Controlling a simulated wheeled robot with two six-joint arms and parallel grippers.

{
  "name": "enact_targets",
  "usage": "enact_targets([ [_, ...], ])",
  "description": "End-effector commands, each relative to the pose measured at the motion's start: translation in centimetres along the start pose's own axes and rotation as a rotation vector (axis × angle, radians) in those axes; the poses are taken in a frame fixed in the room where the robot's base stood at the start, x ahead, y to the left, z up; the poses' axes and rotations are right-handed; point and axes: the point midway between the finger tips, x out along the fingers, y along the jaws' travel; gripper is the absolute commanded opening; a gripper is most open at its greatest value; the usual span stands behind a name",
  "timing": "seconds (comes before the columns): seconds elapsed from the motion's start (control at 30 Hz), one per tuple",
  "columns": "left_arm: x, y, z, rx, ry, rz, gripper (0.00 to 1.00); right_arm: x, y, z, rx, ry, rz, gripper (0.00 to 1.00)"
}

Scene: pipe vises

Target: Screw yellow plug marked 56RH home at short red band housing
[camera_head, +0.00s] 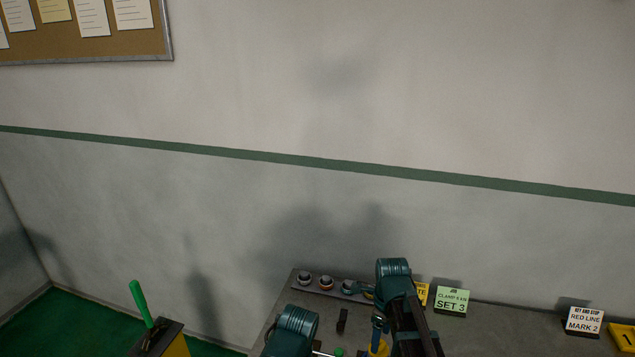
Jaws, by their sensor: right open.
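Part of a yellow piece (379,348) shows at the bottom edge, just below my right gripper (379,325). I cannot read any mark on it or tell whether it is the plug 56RH. My right gripper is open, small in view and partly hidden by my teal and dark arm links. My left arm shows only as a teal link low in the middle; its gripper is not visible. The short red band housing cannot be made out.
The bench (500,335) fills the bottom right. A dark rack (315,290) with several round fittings stands at its back left. A SET 3 sign (451,301) and a RED LINE MARK 2 sign (583,321) stand along the back. A green-handled lever (141,302) rises at lower left.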

Motion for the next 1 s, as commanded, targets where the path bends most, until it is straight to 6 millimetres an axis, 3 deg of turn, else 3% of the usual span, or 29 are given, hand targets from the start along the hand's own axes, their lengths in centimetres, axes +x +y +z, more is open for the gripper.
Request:
enact_targets([
  [0.3,0.0,0.0,0.0,0.0,0.0,0.0,0.5,0.0,-0.01,0.06,-0.379,0.002,0.0,0.73],
  [0.63,0.0,0.0,0.0,0.0,0.0,0.0,0.5,0.0,0.0,0.07,-0.493,0.002,0.0,0.73],
  [1.0,0.0,0.0,0.0,0.0,0.0,0.0,0.5,0.0,0.06,0.11,-1.006,0.004,0.0,0.73],
])
